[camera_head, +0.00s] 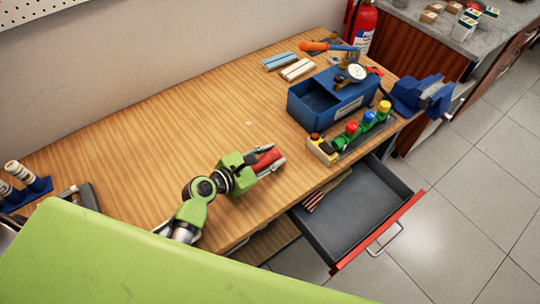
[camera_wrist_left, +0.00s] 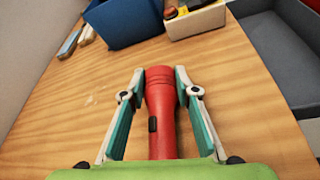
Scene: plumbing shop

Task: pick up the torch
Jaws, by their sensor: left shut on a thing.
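The torch is red with a black switch; in the left wrist view the torch (camera_wrist_left: 160,105) lies lengthwise between the two fingers, its wide head pointing away from me. In the head view the torch (camera_head: 266,158) shows at the front middle of the wooden workbench (camera_head: 170,125). My left gripper (camera_head: 272,163) is shut on it; in the left wrist view the fingertips (camera_wrist_left: 160,78) press on both sides near its head. I cannot tell whether the torch touches the bench top. My right gripper is not in view.
An open grey drawer (camera_head: 368,200) with a red front juts out below. A blue vise (camera_head: 422,95) is at the right end. The bench's left middle is clear.

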